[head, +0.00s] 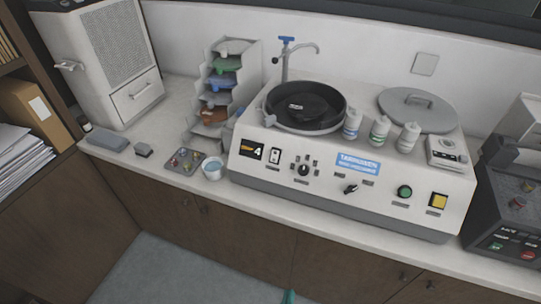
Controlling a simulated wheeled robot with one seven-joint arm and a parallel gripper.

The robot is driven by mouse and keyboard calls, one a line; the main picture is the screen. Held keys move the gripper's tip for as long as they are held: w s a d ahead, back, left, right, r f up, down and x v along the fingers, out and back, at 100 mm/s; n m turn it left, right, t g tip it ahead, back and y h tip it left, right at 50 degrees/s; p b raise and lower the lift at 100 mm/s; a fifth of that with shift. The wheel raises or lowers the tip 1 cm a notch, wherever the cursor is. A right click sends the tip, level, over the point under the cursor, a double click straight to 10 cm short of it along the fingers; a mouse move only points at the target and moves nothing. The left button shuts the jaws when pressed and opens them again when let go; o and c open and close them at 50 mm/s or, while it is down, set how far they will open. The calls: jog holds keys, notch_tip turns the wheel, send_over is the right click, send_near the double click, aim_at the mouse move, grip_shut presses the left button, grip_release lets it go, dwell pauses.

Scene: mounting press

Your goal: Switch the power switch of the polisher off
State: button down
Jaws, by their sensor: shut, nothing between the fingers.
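The polisher (330,201) is a wide white machine on the counter, with a round black bowl and platen (303,105) on top. Its sloped front has a dark display (252,151) showing a lit 4. Right of the display is a rocker switch (275,157) in a white frame, which looks like the power switch; its tilt is too small to tell. A knob (304,170), a small black lever (351,189), a green button (404,192) and a yellow square (438,201) follow. A teal tip (289,297), apparently my gripper, shows shut and empty at the bottom edge, well below the polisher.
Bottles (380,131) and a grey lid (418,109) sit on the polisher. A faucet (285,62) stands behind the bowl. A cup (212,168), a tray (185,162) and a stepped rack (226,80) stand left. A dark machine (513,196) stands right. The space before the panel is clear.

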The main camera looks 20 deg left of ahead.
jog(key=w+a+r+n, duration=0.3)
jog(key=w+a+n, duration=0.1)
jog(key=w, duration=0.6)
jog(key=n+g+h, duration=0.1)
jog(key=n+h, duration=0.1)
jog(key=n, duration=0.3)
send_near(274, 153)
jog(key=s+d+f, duration=0.4)
jog(key=s, duration=0.1)
jog(key=s+a+r+n+g, duration=0.1)
jog(key=a+r, duration=0.3)
jog(key=r, duration=0.4)
jog(key=shift+r+n, duration=0.35)
jog(key=shift+n, duration=0.15)
jog(key=shift+a, duration=0.1)
jog(key=x, duration=1.4)
jog(key=shift+s+f, duration=0.1)
jog(key=shift+s, duration=0.05)
